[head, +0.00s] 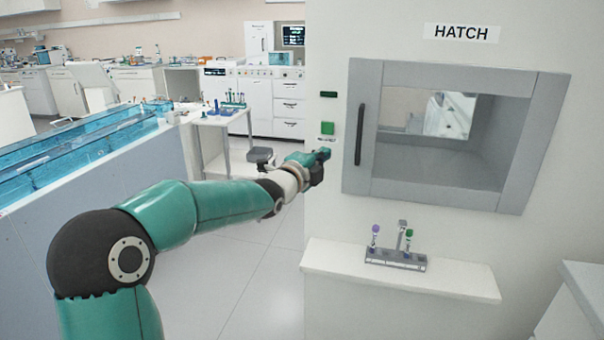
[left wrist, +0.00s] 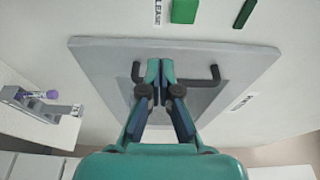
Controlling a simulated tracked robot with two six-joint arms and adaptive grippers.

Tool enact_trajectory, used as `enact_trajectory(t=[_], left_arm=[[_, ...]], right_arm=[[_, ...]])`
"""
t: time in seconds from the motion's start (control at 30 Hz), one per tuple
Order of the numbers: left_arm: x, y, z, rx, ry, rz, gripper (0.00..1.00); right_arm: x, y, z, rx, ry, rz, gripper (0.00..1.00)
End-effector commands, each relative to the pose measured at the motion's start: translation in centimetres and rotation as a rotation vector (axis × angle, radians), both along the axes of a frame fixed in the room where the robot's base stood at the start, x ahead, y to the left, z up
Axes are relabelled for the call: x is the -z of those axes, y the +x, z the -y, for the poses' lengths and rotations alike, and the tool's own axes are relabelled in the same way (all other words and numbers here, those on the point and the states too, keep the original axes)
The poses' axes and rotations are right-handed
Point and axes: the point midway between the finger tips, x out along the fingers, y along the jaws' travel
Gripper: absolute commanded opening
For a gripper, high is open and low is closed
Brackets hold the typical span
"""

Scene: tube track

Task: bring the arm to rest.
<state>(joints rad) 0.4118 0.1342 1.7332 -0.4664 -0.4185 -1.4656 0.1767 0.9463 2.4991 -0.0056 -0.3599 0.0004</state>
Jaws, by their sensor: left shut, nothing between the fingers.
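My left arm (head: 190,210) reaches in from the left across the head view, bent at the elbow. My left gripper (head: 324,154) is shut and empty in front of the wall, just left of the hatch (head: 540,140) and below a green button (head: 327,128). In the left wrist view the closed fingers (left wrist: 160,66) point toward the hatch frame (left wrist: 100,50), and the dark door handle (left wrist: 205,77) shows partly behind them. The green button (left wrist: 184,11) is at the top there. Whether the fingertips touch anything cannot be told. My right gripper is not in view.
A white shelf (head: 460,280) below the hatch holds a grey rack (head: 385,258) with capped tubes. A long blue-topped tank or track (head: 80,140) runs along the left. A table with tube racks (head: 215,116) stands behind. Open floor lies below the arm.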

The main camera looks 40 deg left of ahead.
Motion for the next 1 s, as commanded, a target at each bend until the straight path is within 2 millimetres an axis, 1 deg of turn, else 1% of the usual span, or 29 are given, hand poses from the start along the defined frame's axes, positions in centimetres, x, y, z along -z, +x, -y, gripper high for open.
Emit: enact_trajectory(t=[0.03,0.1,0.2,0.3,0.4,0.53,0.6,0.67,0.77,0.83,0.87,0.9,0.97,1.0], left_arm=[[0.2,-1.2,-0.4,-0.003,0.001,-0.002,0.00],[0.2,-2.5,-0.7,-0.002,0.001,-0.003,0.00],[0.1,-3.9,-1.0,0.001,0.000,-0.003,0.00],[0.1,-4.8,-1.2,0.003,0.000,-0.004,0.00],[0.2,-5.3,-1.2,0.005,0.000,-0.005,0.00],[0.1,-5.4,-1.2,0.008,-0.002,-0.005,0.00],[-0.4,-5.2,-0.8,0.015,-0.002,-0.003,0.00],[-0.2,-4.5,-0.1,0.034,-0.010,-0.013,0.00],[1.6,-2.3,1.9,0.083,-0.041,-0.056,0.00],[4.3,-0.8,4.0,0.127,-0.075,-0.110,0.00],[5.7,-0.2,5.1,0.149,-0.095,-0.139,0.00],[7.8,0.6,6.7,0.175,-0.128,-0.181,0.00],[11.3,1.3,9.4,0.215,-0.183,-0.250,0.00],[13.9,1.5,11.3,0.237,-0.231,-0.302,0.00]], right_arm=[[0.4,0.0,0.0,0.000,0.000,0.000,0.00],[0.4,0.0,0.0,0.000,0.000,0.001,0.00],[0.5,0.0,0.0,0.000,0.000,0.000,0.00],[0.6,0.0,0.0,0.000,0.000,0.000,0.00],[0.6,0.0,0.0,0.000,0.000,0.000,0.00],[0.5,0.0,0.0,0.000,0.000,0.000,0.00],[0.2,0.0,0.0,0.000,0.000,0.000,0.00],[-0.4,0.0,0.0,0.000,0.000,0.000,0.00],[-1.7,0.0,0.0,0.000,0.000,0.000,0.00],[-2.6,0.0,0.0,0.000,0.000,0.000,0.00],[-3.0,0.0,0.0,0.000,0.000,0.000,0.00],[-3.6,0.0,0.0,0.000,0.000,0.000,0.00],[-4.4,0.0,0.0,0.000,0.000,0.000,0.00],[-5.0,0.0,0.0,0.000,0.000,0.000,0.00]])
